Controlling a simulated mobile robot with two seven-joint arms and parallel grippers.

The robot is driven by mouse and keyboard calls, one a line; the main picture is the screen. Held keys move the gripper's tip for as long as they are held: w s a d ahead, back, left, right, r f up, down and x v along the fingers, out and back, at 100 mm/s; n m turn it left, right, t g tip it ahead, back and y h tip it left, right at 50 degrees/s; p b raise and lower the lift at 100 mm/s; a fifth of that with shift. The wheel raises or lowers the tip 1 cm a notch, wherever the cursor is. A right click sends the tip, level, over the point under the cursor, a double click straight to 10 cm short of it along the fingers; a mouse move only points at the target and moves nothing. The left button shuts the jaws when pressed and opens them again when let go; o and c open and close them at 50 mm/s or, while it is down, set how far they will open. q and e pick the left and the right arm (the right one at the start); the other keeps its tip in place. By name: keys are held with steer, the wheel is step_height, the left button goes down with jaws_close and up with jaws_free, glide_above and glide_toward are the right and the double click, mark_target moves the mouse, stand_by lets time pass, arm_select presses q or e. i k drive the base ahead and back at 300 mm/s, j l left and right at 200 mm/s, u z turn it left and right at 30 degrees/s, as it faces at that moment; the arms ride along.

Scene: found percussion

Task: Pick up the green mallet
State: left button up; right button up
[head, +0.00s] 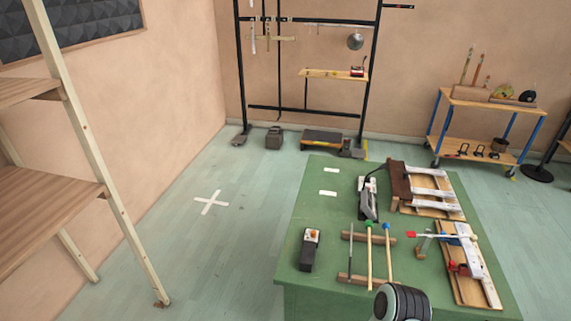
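A green-headed mallet (389,255) lies on the green table, its pale stick running toward the front edge. It rests across two wooden bars (357,279). Neither gripper is in view. A black ridged part, probably of my arm, shows at the bottom edge and covers the table near the front ends of the sticks.
The green table (300,215) also holds a dark box-like device (310,250), a grey tool (368,198) and wooden frames with metal bars (428,190) at the right. A red-tipped piece (412,234) lies right of the mallets. A wooden shelf (50,215) stands at the left. Floor between is clear.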

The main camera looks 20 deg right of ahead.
mark_target(369, 224)
steer(key=z, duration=1.35)
